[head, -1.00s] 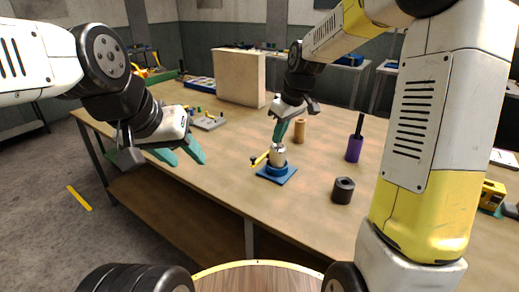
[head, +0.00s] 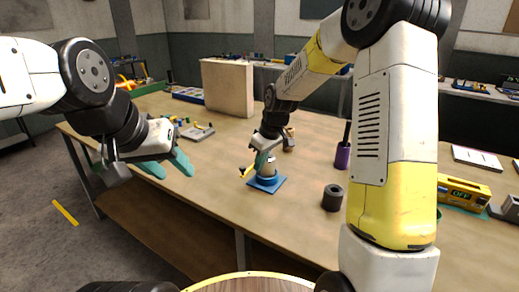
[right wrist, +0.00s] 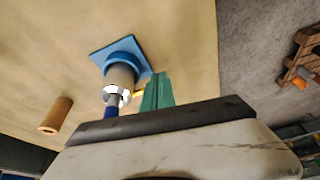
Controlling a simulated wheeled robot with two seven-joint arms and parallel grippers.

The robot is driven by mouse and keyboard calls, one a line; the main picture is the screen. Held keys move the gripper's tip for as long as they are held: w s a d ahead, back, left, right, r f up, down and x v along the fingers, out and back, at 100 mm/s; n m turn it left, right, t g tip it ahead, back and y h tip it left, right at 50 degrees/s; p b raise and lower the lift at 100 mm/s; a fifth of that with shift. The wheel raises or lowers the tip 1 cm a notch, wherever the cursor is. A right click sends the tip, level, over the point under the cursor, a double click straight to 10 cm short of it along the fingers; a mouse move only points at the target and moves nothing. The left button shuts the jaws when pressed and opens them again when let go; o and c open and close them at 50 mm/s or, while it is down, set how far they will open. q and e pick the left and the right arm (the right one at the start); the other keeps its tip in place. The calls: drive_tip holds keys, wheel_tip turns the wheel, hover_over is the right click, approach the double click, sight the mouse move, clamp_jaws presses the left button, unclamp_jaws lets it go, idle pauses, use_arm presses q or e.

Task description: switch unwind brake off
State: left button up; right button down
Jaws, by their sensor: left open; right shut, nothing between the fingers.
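A yellow box marked OFF (head: 462,192) stands at the right of the table; I cannot tell whether it is the unwind brake's switch. A blue-based stand (head: 267,184) with a grey cylinder and a small yellow lever (head: 246,172) sits mid-table. My right gripper (head: 262,160) is shut and empty, its teal fingertips low beside the cylinder. The right wrist view shows the fingers (right wrist: 157,93) close to the stand (right wrist: 120,58), partly hiding the yellow part; contact is unclear. My left gripper (head: 170,166) is open and empty at the table's left front edge.
A dark ring (head: 332,198) and a purple cylinder (head: 342,156) stand right of the stand. A tan cylinder (right wrist: 57,115) is close to the right gripper. A beige block (head: 228,88) and a grey plate with knobs (head: 197,132) are behind. The table's front middle is clear.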

sight(243, 169)
drive_tip(key=w+a+f, duration=0.2)
drive_tip(key=w+a, duration=0.1)
drive_tip(key=shift+w+a+f, duration=0.15)
drive_tip(key=shift+f, duration=0.2)
drive_tip(key=shift+w+a+m, duration=0.25)
drive_tip(key=shift+a+m, duration=0.25)
drive_tip(key=shift+a, duration=0.25)
drive_tip(key=w+a+m+h, duration=0.1)
drive_tip(key=w+a+m, duration=0.3)
drive_tip(key=a, duration=0.1)
drive_tip(key=shift+w+t, duration=0.25)
drive_tip(key=shift+t, duration=0.15)
drive_tip(key=shift+w+r, duration=0.1)
